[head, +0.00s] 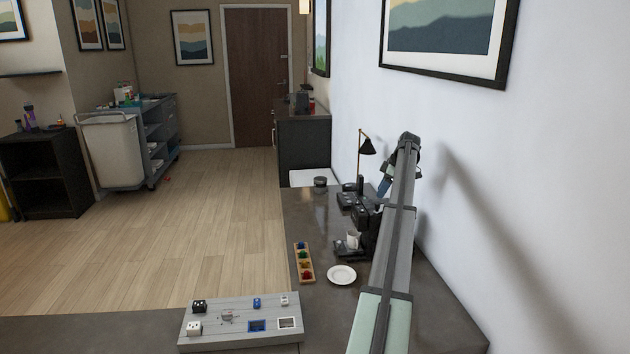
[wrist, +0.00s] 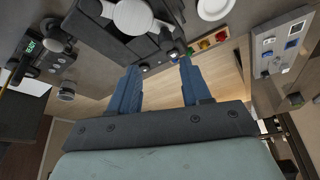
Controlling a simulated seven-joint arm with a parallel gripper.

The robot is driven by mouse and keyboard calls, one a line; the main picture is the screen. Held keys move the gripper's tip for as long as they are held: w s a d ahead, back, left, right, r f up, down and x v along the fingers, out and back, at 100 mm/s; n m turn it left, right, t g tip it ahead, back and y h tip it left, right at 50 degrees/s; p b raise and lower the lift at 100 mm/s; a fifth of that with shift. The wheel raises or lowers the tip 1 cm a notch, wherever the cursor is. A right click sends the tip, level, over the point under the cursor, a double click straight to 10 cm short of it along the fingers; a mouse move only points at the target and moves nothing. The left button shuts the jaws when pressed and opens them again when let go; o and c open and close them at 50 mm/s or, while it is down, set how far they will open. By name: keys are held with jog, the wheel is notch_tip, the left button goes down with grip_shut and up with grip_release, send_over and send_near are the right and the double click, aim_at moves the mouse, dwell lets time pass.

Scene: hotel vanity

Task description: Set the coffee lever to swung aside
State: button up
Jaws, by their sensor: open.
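The black coffee machine (head: 369,222) stands on the dark counter, partly hidden behind my arm in the head view. The cup (head: 353,240) also shows in the head view. I cannot clearly pick out the coffee lever in either view. My gripper (wrist: 161,66) is open and empty, its blue fingers wide apart just below the machine in the wrist picture. In the head view, my gripper (head: 385,185) is small near the wall and partly hidden by my arm.
A wooden tray of coloured capsules (head: 313,278) and a white plate (head: 341,274) lie near the machine. A grey board with blocks (head: 240,338) is at the front. A black lamp (head: 367,146) and dark devices stand farther back. The wall is close on the right.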

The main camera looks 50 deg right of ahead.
jog(key=v, duration=0.9)
jog(key=w+a+f, duration=0.2)
jog(key=w+a, duration=0.2)
jog(key=w, duration=0.4)
jog(key=w+a+f+m, duration=0.1)
jog(key=w+a+f, duration=0.1)
jog(key=w+a, duration=0.3)
jog(key=w+a+f+t, duration=0.1)
jog(key=w+a, duration=0.3)
jog(key=w, duration=0.9)
jog(key=shift+a+f, duration=0.3)
jog(key=shift+f, duration=0.2)
